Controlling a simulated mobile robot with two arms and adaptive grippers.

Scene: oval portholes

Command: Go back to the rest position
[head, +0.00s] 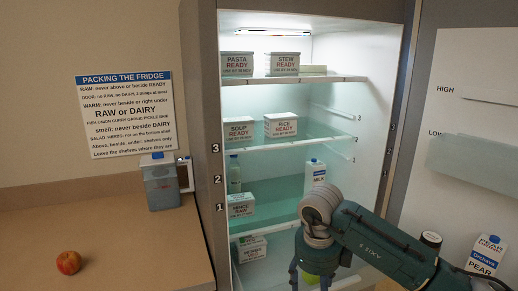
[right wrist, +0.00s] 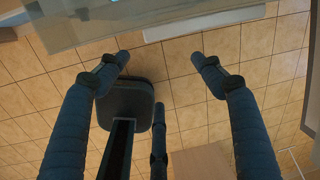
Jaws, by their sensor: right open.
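My right arm comes in from the lower right in the head view, in front of the open fridge (head: 210,120). Its gripper (head: 310,279) points down before the lower part of the fridge and is cut by the frame's bottom edge. In the right wrist view, the right gripper (right wrist: 161,62) has its fingers spread apart, with nothing between them and tiled floor below. A green patch shows between the fingers in the head view; I cannot tell what it is. My left gripper is not in view.
Labelled tubs stand on the fridge shelves, such as the soup tub (head: 239,129) and rice tub (head: 280,126). The door (head: 465,110) is open at right, holding a pear carton (head: 487,254). An apple (head: 68,262) and a jug (head: 161,183) stand on the counter (head: 130,250).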

